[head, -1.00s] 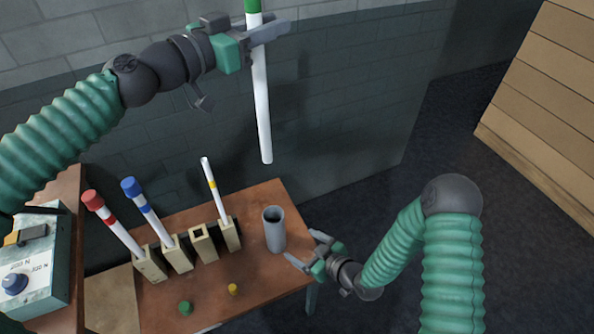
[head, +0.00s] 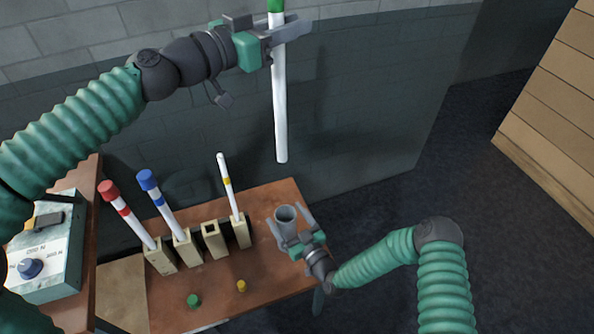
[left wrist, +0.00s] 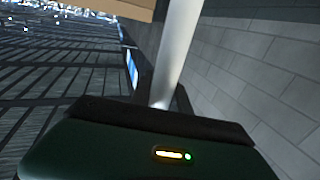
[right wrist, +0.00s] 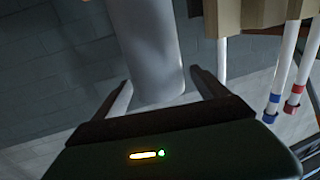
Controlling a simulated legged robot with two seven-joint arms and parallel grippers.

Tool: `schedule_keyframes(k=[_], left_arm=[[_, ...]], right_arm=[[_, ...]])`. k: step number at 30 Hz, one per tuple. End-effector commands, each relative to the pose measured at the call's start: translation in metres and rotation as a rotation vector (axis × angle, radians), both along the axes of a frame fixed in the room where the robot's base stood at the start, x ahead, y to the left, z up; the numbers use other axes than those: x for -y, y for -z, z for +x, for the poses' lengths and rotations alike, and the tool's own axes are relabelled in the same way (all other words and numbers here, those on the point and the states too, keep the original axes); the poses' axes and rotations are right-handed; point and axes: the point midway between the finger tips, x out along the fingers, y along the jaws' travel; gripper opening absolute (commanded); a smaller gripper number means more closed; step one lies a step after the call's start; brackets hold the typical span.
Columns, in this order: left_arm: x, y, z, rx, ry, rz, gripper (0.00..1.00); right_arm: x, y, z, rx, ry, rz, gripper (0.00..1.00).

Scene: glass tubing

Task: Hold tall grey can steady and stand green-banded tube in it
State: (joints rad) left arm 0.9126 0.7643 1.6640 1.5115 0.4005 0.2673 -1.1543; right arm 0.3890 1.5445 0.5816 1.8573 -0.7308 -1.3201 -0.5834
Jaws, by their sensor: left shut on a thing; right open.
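The green-banded tube (head: 280,110) is white and hangs nearly upright, its lower end in the air above and behind the table. My left gripper (head: 285,28) is shut on it near the green band; the tube also shows in the left wrist view (left wrist: 178,45). The tall grey can (head: 286,215) stands upright on the table's right part, below the tube's lower end, its mouth open. My right gripper (head: 293,228) is open with a finger on either side of the can. In the right wrist view the can (right wrist: 150,50) stands between the open fingers (right wrist: 160,90).
Several tan square holders (head: 188,248) stand left of the can; red, blue and yellow-banded tubes lean in three, and one (head: 213,240) is empty. A green cap (head: 194,300) and a yellow cap (head: 241,286) lie in front. A control box (head: 48,250) is far left.

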Motion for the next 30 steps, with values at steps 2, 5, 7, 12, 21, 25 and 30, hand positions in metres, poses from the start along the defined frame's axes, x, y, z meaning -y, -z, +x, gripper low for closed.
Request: schedule_keyframes(k=[2,5,7,12,21,25,30], left_arm=[[0.0,-0.0002,0.0,0.0,0.0,0.0,0.0],[0.0,-0.0002,0.0,0.0,0.0,0.0,0.0],[0.0,-0.0001,0.0,0.0,0.0,0.0,0.0],[0.0001,-0.0002,-0.0001,0.0,0.0,0.0,0.0],[0.0001,-0.0001,0.0001,0.0,0.0,0.0,0.0],[0.0001,-0.0001,0.0001,0.0,0.0,0.0,0.0],[0.0001,-0.0001,0.0001,0.0,0.0,0.0,0.0]], right_arm=[[-0.0036,-0.0004,0.0061,0.0,0.0,0.0,0.84],[-0.005,-0.0004,0.0095,0.0,0.001,0.0,0.84],[-0.0051,-0.0003,0.0097,0.0,0.001,0.0,0.84],[-0.005,-0.0003,0.0093,-0.001,0.0,0.0,0.79],[-0.0049,-0.0001,0.0092,-0.001,0.0,0.0,0.39],[-0.0049,-0.0001,0.0092,-0.001,0.0,0.0,0.22],[-0.0049,0.0,0.0091,-0.001,0.0,0.0,0.13]])
